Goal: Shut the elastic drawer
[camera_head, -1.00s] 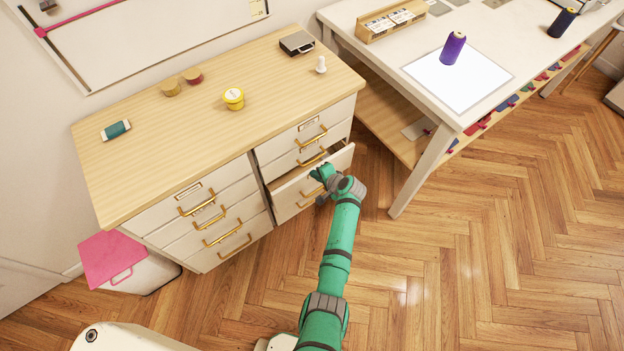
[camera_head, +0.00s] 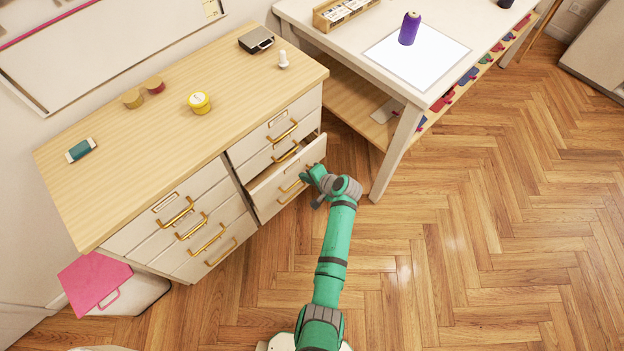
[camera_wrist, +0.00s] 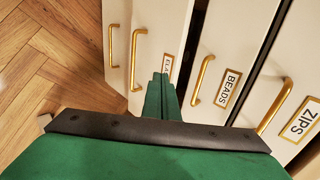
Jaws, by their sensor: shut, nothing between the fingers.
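The elastic drawer (camera_head: 265,202) is in the right column of the cabinet, below the beads drawer. It stands partly open, with a dark gap above its front. In the wrist view its label (camera_wrist: 167,64) is partly hidden by my fingers, so only the first letters show. Its brass handle (camera_wrist: 135,60) is left of the label. My gripper (camera_head: 308,177) is shut and empty, at the right part of the drawer front; it also shows in the wrist view (camera_wrist: 163,82). The fingertips are close to the front; I cannot tell if they touch it.
The beads drawer (camera_wrist: 212,60) and zips drawer (camera_wrist: 297,95) are above it. A white table (camera_head: 398,150) stands right of the cabinet, its leg near my arm. A pink-lidded bin (camera_head: 95,283) is at the left. The wooden floor (camera_head: 480,230) on the right is clear.

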